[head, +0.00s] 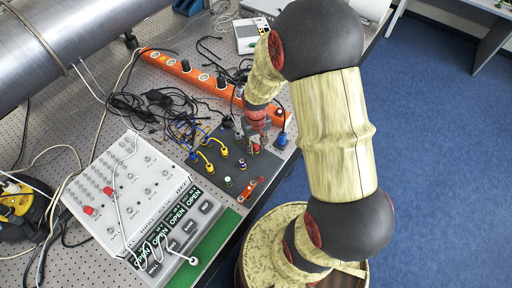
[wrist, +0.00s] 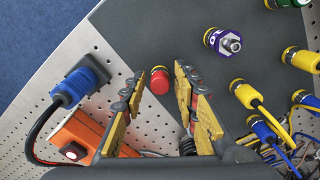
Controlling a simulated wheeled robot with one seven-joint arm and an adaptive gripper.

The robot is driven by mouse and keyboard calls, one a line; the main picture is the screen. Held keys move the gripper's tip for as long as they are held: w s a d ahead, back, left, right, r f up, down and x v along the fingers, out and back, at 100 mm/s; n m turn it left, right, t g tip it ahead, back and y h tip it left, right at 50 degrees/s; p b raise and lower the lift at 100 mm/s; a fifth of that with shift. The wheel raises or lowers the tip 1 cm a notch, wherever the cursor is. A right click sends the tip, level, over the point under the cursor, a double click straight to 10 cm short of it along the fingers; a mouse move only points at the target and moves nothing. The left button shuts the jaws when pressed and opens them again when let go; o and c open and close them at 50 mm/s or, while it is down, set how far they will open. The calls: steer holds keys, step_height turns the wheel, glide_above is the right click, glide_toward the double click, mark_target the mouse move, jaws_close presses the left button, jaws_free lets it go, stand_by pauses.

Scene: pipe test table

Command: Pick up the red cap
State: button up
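The red cap (wrist: 159,82) is a small round red piece with a yellowish rim, on the dark grey panel (wrist: 205,22) in the wrist view. My gripper (wrist: 158,76) is open, with its two yellow-and-grey fingers on either side of the cap in the picture. The cap shows in the gap between the fingertips, and I see no finger touching it. How far the tips are above the cap is hard to tell. In the head view my gripper (head: 257,138) points down over the panel, and a bit of the red cap (head: 256,148) shows at the fingertips.
A blue connector (wrist: 80,82) with a cable stands left of the gripper. Yellow plugs (wrist: 245,93) and a purple-ringed fitting (wrist: 222,41) stand to the right. An orange power strip (head: 190,72) and a white control box (head: 128,190) are on the perforated table.

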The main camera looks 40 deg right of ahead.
mark_target(256, 145)
steer(key=c, duration=0.6)
steer(key=shift+r, duration=0.55)
step_height(256, 145, up, 2)
steer(key=shift+r, duration=0.25)
steer(key=s+r, duration=0.3)
steer(key=s, duration=0.1)
steer(key=s+a+r+p, duration=0.1)
steer(key=s+r, duration=0.2)
steer(key=s, duration=0.2)
steer(key=s+a+r+p, duration=0.1)
steer(key=s+r, duration=0.2)
steer(key=s, duration=0.2)
steer(key=shift+a+r, duration=0.2)
steer(key=shift+w+r, duration=0.1)
